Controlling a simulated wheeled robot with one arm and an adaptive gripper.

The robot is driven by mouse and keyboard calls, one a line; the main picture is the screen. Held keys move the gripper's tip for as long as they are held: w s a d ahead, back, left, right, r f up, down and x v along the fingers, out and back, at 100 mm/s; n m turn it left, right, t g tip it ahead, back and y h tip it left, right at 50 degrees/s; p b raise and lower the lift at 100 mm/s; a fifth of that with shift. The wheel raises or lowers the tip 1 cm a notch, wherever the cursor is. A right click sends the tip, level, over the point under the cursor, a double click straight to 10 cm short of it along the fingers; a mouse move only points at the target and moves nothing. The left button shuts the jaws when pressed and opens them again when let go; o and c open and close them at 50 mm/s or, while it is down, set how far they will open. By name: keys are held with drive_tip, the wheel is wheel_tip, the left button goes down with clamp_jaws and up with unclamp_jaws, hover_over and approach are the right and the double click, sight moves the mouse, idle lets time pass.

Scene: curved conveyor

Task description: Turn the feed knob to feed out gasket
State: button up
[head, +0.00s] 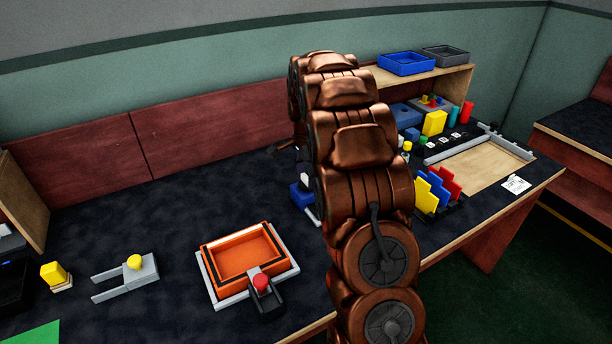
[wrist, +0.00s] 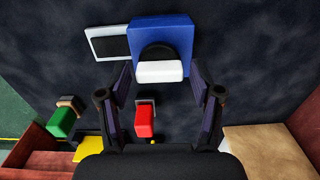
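A blue box-shaped unit (wrist: 176,35) shows at the top middle of the wrist view. It carries a black round part (wrist: 157,51) with a white bar-shaped knob (wrist: 160,71) across it, which looks like the feed knob. My gripper (wrist: 160,76) is open, with one finger left and one right of the white knob in the picture. Gaps show on both sides, and I cannot tell the remaining depth. A grey plate with a black face (wrist: 110,44) sits left of the unit. In the head view, my arm hides most of the blue unit (head: 301,196). I see no gasket clearly.
A red block (wrist: 144,121) lies below the knob in the wrist view. In the head view, an orange tray (head: 215,271) with a red knob (head: 261,282) is left of my arm. Colored plates (head: 432,190) and a wooden board (head: 475,167) are right.

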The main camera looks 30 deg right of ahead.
sight(306, 177)
drive_tip(key=shift+o, duration=0.4)
drive_tip(key=shift+r, duration=0.1)
wheel_tip(306, 177, up, 12)
idle(0.5)
drive_tip(key=shift+a, duration=0.1)
idle(0.4)
